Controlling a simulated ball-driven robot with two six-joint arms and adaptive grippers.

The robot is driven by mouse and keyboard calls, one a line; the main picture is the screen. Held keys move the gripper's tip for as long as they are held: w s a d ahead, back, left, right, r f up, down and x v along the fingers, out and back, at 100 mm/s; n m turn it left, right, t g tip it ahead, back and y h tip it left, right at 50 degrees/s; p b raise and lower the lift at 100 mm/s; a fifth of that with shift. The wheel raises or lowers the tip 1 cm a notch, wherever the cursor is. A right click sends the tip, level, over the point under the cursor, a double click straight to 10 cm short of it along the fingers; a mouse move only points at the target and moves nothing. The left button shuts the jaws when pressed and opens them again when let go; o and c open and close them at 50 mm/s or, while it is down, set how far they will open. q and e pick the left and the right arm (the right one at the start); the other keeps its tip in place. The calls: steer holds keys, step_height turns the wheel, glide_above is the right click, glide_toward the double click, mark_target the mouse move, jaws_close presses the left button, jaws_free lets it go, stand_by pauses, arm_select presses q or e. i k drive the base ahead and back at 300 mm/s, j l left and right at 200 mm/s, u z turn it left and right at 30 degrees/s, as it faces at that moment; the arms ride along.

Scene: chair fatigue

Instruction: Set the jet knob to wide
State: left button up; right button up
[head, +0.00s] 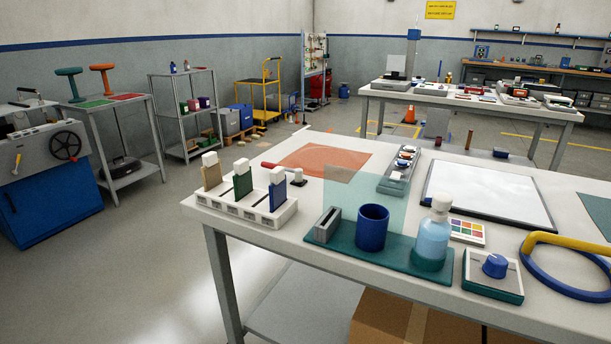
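A blue knob (495,265) sits on a small box with a pale top and teal base (493,278), near the front edge of the table at the right. It is the only such knob I can make out on this table. Its markings are too small to read, so I cannot tell its setting. Neither of my grippers shows in the head view.
Left of the knob, a teal tray (399,262) holds a blue cup (372,228) and a liquid-filled bottle (433,240). A blue ring (565,287) with a yellow bar (572,242) lies close at the right. A white-topped board (488,194) lies behind.

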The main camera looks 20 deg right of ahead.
mark_target(495, 265)
steer(key=z, duration=1.75)
